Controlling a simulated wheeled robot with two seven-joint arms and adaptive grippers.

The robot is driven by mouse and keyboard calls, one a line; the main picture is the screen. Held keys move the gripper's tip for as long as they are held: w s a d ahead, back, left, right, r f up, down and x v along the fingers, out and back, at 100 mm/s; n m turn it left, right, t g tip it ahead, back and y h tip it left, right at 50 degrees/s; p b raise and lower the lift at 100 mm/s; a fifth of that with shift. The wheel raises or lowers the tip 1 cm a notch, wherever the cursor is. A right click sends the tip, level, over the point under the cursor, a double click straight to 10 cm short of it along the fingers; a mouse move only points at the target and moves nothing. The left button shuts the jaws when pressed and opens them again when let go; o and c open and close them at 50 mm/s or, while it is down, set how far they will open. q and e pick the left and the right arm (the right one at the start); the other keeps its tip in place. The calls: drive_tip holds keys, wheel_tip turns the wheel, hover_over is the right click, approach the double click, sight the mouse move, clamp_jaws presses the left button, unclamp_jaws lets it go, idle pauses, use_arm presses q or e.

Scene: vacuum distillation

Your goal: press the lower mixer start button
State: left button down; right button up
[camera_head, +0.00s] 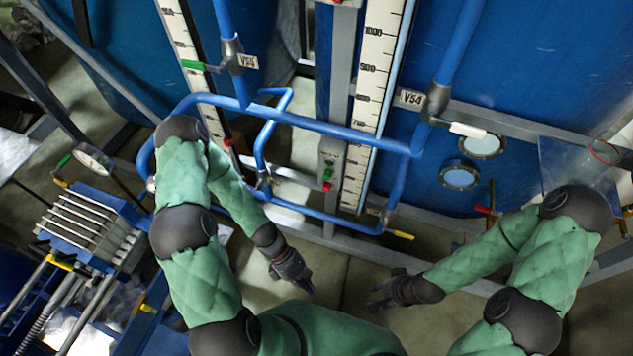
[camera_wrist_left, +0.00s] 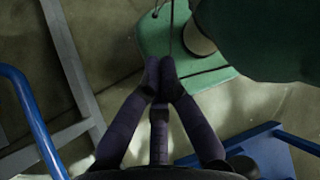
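A small grey control box (camera_head: 330,165) is fixed to the upright post in the middle of the head view. It carries a green button (camera_head: 328,174) with a red button (camera_head: 326,187) just below it. My left gripper (camera_head: 308,288) hangs below the box in the picture, apart from it. In the left wrist view its two dark fingers (camera_wrist_left: 160,63) meet at the tips with nothing between them. My right gripper (camera_head: 372,297) is lower right of the box, also away from it; its finger opening is too small to judge.
Large blue tanks (camera_head: 540,60) stand behind. A blue-framed plate press (camera_head: 90,228) is at left. Grey floor lies below the pipes.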

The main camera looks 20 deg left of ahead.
use_arm(q)
drive_tip(key=w+a+r+n+t+h+p, duration=0.1)
drive_tip(key=w+a+r+n+t, duration=0.5)
drive_tip(key=n, duration=0.7)
drive_tip(key=w+a+r+n+t+h+p, duration=0.2)
drive_tip(key=w+a+r+n+t, duration=0.5)
drive_tip(key=n, duration=0.6)
drive_tip(key=w+r+t+h, duration=0.1)
drive_tip(key=w+r+t, duration=0.1)
drive_tip(key=t, duration=0.1)
drive_tip(key=shift+w+h, duration=0.15)
drive_tip(key=shift+h, duration=0.15)
use_arm(e)
drive_tip(key=r, duration=0.2)
drive_tip(key=s+a+r, duration=0.1)
drive_tip(key=shift+r, duration=0.35)
use_arm(q)
drive_tip(key=shift+f, duration=0.1)
drive_tip(key=b, duration=0.3)
approach(328, 174)
drive_tip(key=shift+w+d, duration=1.45)
drive_tip(key=shift+d, duration=1.3)
drive_tip(key=shift+f, duration=0.45)
use_arm(e)
wheel_tip(328, 174, down, 3)
drive_tip(key=shift+f, duration=0.1)
